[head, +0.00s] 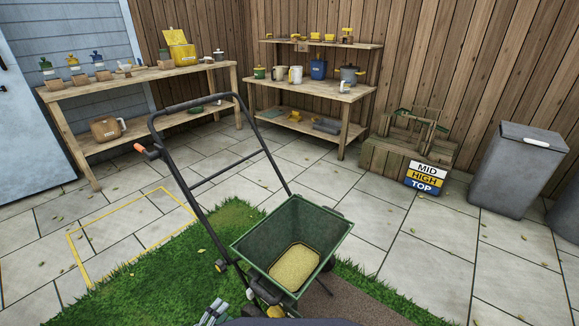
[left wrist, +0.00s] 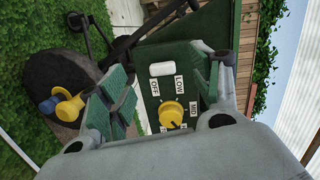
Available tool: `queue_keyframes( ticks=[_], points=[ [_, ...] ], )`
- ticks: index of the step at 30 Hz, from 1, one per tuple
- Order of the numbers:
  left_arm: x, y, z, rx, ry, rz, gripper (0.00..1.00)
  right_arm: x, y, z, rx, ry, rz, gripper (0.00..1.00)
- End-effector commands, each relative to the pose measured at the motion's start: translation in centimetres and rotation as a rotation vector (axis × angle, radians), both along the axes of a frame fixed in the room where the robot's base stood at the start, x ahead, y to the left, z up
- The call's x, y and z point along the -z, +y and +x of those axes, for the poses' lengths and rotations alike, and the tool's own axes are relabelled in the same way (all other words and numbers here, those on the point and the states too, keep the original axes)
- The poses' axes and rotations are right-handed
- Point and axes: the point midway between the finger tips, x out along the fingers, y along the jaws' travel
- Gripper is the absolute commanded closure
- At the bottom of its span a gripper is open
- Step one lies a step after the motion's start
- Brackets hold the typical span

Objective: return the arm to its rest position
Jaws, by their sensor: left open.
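My left gripper (head: 213,312) shows at the bottom edge of the head view, just left of the green spreader hopper (head: 292,245). In the left wrist view its two green-padded fingers (left wrist: 165,95) are spread apart with nothing between them. Beyond them is a green panel with a yellow knob (left wrist: 171,113), a white piece and labels reading OFF, LOW and MID. The fingers look apart from the knob; its exact setting is unclear. The hopper holds tan grains (head: 295,268). Most of my left arm is hidden, and my right gripper is not in view.
The spreader's black handle (head: 195,103) rises behind the hopper. A wooden bench (head: 150,80) and a shelf (head: 300,92) with pots stand at the back. Paving at right is clear.

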Motion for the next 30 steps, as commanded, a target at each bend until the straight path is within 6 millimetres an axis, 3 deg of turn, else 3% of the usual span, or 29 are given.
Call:
queue_keyframes(
  ticks=[15,30],
  points=[
    [-2.5,0.7,3.4,-0.292,0.253,-0.154,0.36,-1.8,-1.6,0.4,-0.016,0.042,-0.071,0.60],
    [-4.9,1.5,3.2,-0.559,0.513,-0.343,0.36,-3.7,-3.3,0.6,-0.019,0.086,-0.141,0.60]
  ],
)
